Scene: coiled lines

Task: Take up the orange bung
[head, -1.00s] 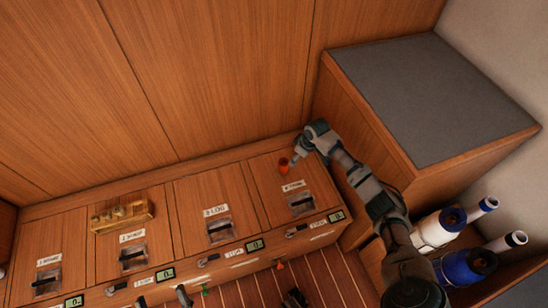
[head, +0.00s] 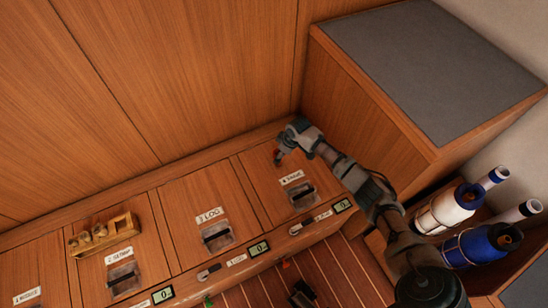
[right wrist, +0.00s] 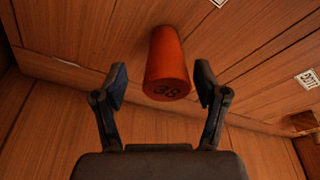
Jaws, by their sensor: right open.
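The orange bung (right wrist: 167,62) stands on the wooden top and shows large in the right wrist view, with a dark "38" on its end face. It lies between the spread fingers of my right gripper (right wrist: 162,90), which is open; a gap shows on each side of the bung. In the head view the right gripper (head: 283,155) is over the last panel at the right end of the bench, and only a small red-orange bit of the bung (head: 276,154) shows beside it. My left gripper is not clearly seen.
A wooden rack (head: 104,235) with several plugs sits on the panel to the left. A grey-topped cabinet (head: 430,70) stands right of my arm. The panels carry labels and black handles.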

